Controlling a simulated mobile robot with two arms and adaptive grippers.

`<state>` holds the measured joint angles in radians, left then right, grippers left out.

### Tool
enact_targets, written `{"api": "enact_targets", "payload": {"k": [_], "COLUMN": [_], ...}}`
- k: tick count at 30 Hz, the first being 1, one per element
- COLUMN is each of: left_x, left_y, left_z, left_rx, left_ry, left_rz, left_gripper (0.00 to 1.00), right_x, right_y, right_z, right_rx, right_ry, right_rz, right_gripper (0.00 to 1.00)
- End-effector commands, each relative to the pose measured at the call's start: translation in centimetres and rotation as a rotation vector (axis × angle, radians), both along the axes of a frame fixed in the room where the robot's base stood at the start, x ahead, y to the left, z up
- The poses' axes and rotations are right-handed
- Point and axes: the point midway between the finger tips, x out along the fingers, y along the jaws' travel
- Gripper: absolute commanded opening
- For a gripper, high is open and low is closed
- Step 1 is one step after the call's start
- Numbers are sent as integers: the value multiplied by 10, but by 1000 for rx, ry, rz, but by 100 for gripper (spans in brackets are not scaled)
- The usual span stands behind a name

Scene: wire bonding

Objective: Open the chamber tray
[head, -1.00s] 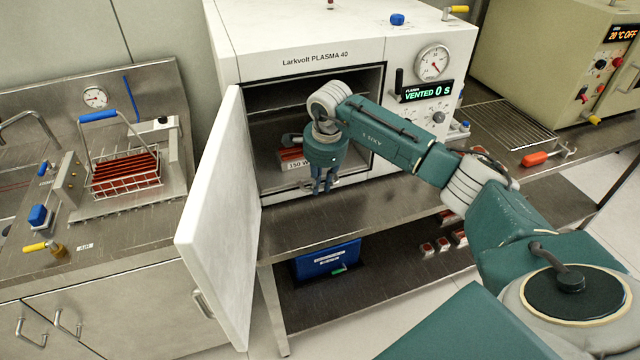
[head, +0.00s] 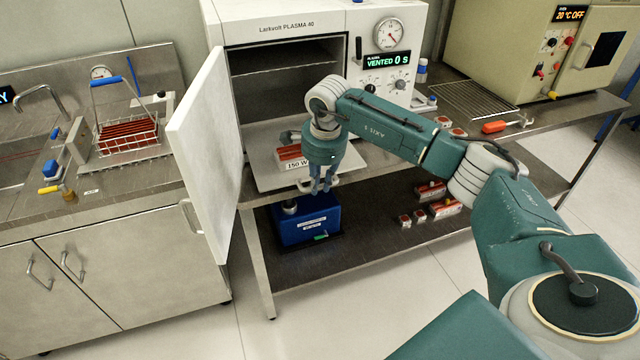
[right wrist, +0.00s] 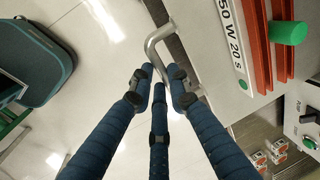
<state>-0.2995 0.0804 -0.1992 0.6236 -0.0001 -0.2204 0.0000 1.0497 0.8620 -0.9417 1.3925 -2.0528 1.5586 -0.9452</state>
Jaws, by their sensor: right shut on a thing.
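The chamber tray (head: 265,174) is a light metal plate that sticks out of the front of the white plasma machine (head: 325,22), with red parts (head: 290,152) and a "150 W" label (head: 298,165) on it. Its white door (head: 208,150) stands open to the left. My right gripper (head: 322,186) is at the tray's front edge, shut on the tray's handle (head: 304,184). In the right wrist view the fingers (right wrist: 163,92) close around the bent metal handle (right wrist: 158,38), beside the label and red parts. The left gripper is not in view.
A wire basket (head: 128,135) with red parts stands on the left bench. A blue box (head: 306,220) and several small red-and-white parts (head: 430,205) lie on the shelf below. A wire rack (head: 470,100) and orange-handled tool (head: 497,126) are on the bench at right. Floor in front is clear.

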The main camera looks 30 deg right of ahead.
Motion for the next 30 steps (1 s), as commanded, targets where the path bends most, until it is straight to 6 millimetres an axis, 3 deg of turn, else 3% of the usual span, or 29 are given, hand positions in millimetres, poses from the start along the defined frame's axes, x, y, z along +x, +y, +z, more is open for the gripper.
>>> {"api": "enact_targets", "payload": {"k": [13, 14, 16, 26, 30], "left_x": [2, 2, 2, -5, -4], "left_y": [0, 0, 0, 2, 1], "left_z": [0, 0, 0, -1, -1], "left_rx": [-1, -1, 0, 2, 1], "left_ry": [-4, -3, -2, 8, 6], "left_rz": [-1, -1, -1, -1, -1], "left_gripper": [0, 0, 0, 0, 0], "right_x": [1, 1, 1, 1, -1], "right_y": [-1, -1, -1, 0, 0], "right_z": [3, 3, 3, 3, 17], "right_rx": [0, 0, 0, 0, 0], "right_ry": [-5, -5, -5, -4, -7], "right_rz": [-1, -1, -1, -1, -1], "right_gripper": [0, 20, 34, 36, 36]}}
